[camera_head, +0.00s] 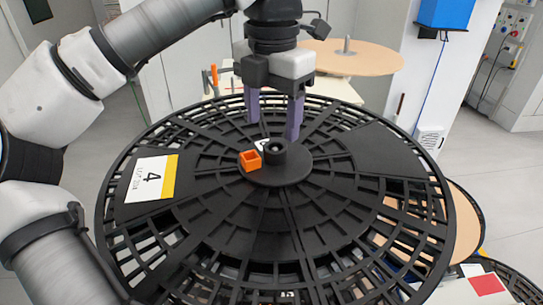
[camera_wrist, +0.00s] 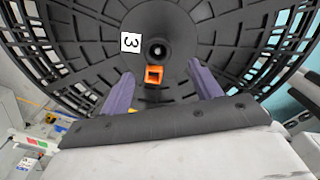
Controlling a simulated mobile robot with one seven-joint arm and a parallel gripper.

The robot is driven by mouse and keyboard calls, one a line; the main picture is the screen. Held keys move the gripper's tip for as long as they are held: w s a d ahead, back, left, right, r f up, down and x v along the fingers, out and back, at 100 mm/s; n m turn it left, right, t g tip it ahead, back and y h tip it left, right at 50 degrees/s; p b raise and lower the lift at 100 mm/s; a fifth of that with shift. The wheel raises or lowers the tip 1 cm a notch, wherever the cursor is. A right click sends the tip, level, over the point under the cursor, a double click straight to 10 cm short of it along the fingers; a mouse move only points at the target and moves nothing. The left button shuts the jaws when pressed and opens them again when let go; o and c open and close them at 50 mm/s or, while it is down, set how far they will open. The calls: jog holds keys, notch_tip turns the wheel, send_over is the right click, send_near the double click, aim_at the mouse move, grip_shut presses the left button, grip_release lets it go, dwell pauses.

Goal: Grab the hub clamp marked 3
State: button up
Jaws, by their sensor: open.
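The hub clamp sits at the centre of a large black reel. Its black round hub (camera_head: 275,152) carries a hollow orange square piece (camera_head: 250,160). A small white tag beside the hub is mostly hidden in the head view. In the wrist view the tag (camera_wrist: 131,43) reads 3, sideways, left of the hub (camera_wrist: 158,51), with the orange piece (camera_wrist: 154,74) just below the hub. My gripper (camera_head: 272,130) is open and empty, its two purple fingers pointing down above and behind the hub. In the wrist view the fingers stand either side of the orange piece, apart from it.
The slatted black reel (camera_head: 260,235) fills the middle and bears a white and yellow label (camera_head: 152,178) marked 4. A table with a tan disc (camera_head: 352,57) stands behind. Another reel lies partly hidden at lower right. Open floor shows on the right.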

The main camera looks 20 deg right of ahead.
aim_at(273, 151)
jog(key=shift+w+d+f+p, duration=0.1)
jog(key=shift+f+p, duration=0.45)
jog(key=shift+f, duration=0.8)
jog(key=shift+d+f+p, duration=0.1)
jog(key=shift+f+p, duration=0.45)
jog(key=shift+f, duration=0.75)
jog(key=c, duration=1.2)
jog(key=shift+r, duration=0.1)
jog(key=shift+c, duration=0.2)
